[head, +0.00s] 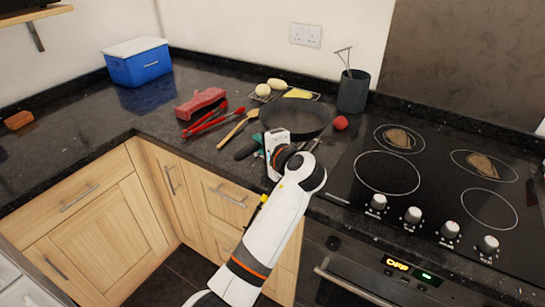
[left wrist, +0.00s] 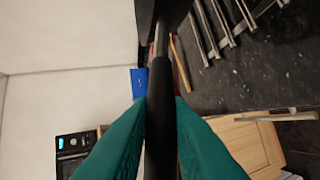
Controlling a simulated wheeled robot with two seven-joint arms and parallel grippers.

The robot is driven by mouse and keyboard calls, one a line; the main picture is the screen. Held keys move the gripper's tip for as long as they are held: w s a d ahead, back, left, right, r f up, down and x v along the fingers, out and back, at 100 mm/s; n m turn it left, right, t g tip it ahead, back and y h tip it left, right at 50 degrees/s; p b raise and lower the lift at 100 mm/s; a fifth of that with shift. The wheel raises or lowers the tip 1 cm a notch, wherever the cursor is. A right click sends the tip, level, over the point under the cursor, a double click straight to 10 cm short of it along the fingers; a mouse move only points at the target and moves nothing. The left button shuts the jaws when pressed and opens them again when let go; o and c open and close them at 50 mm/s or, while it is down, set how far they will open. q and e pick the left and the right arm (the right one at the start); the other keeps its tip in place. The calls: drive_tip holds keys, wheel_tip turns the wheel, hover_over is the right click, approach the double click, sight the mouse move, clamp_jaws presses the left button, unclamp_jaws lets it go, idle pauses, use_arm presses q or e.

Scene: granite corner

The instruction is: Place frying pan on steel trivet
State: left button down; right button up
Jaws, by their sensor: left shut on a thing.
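The dark frying pan (head: 298,117) is over the back of the counter, left of the hob. Its black handle points toward the front left. My left gripper (head: 262,146) is shut on that handle. In the left wrist view the black handle (left wrist: 160,85) runs between the two teal fingers of my left gripper (left wrist: 160,108). A thin metal rack (head: 317,96) shows just behind the pan, with pale items on or beside it; I cannot tell whether it is the steel trivet. I cannot tell whether the pan touches the counter. My right gripper is out of view.
Left of the pan lie a wooden spoon (head: 238,128), red tongs (head: 212,124) and a red item (head: 201,103). A grey utensil pot (head: 353,92) and a red ball (head: 340,123) stand right of it. The hob (head: 432,190) is further right. The left counter is mostly clear.

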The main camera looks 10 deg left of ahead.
use_arm(q)
wheel_tip(320, 180, down, 8)
drive_tip(key=shift+r+p, duration=0.2)
drive_tip(key=shift+p, duration=0.1)
drive_tip(key=c, duration=1.3)
unclamp_jaws()
drive_tip(key=shift+s+f, duration=0.1)
drive_tip(key=shift+c, duration=0.2)
